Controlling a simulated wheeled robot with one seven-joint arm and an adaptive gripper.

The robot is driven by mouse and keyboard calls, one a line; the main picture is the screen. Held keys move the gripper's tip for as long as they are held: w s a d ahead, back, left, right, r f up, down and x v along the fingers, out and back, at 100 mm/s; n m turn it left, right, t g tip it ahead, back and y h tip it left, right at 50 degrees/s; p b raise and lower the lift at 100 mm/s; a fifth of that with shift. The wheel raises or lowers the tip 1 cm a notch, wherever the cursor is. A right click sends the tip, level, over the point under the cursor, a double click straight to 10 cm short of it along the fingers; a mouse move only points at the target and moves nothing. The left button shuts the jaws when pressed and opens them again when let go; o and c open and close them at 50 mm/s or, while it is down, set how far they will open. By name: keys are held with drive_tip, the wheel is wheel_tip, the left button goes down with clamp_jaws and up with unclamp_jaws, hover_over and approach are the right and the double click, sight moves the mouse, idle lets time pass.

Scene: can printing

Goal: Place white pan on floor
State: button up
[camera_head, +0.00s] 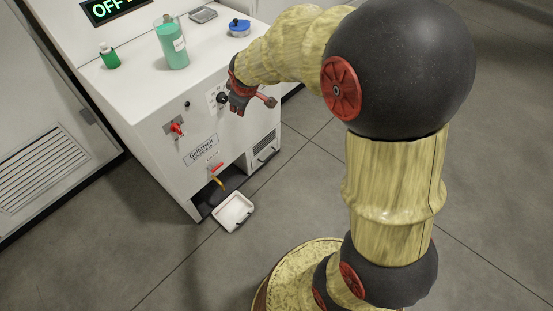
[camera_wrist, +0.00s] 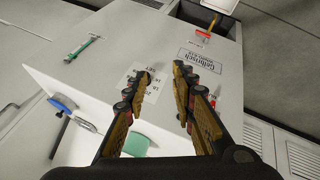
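The white pan (camera_head: 233,212) is a shallow rectangular tray. It sits on the grey floor in front of the white machine's lower opening, below the yellow spout, and looks flat and empty. My gripper (camera_head: 244,101) is high above it, at the upper front of the machine near a dark dial on a white label. In the wrist view my gripper (camera_wrist: 164,75) is open, with a clear gap between its fingers and nothing held. The dial's label (camera_wrist: 150,91) shows behind the fingers.
The white machine (camera_head: 150,115) has a red valve (camera_head: 176,129) and a red-handled yellow spout (camera_head: 217,173) on its front. A green jar (camera_head: 172,45), a small green bottle (camera_head: 109,57) and a blue-lidded container (camera_head: 239,27) stand on top. Floor left of the pan is clear.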

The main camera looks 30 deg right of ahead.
drive_tip(key=s+a+r+m, duration=0.2)
drive_tip(key=s+r, duration=0.3)
drive_tip(key=s, duration=0.3)
drive_tip(key=s+a+r+m, duration=0.1)
drive_tip(key=s+r+m, duration=0.1)
drive_tip(key=s+r, duration=0.5)
drive_tip(key=s+a+m+y, duration=0.1)
drive_tip(key=s+a+m, duration=0.1)
drive_tip(key=s, duration=1.4)
drive_tip(key=shift+s+a+m+g, duration=0.25)
drive_tip(key=shift+m+g, duration=0.05)
drive_tip(key=shift+m, duration=0.3)
drive_tip(key=shift+r, duration=0.15)
drive_tip(key=shift+r+p, duration=0.75)
drive_tip(key=shift+p, duration=0.1)
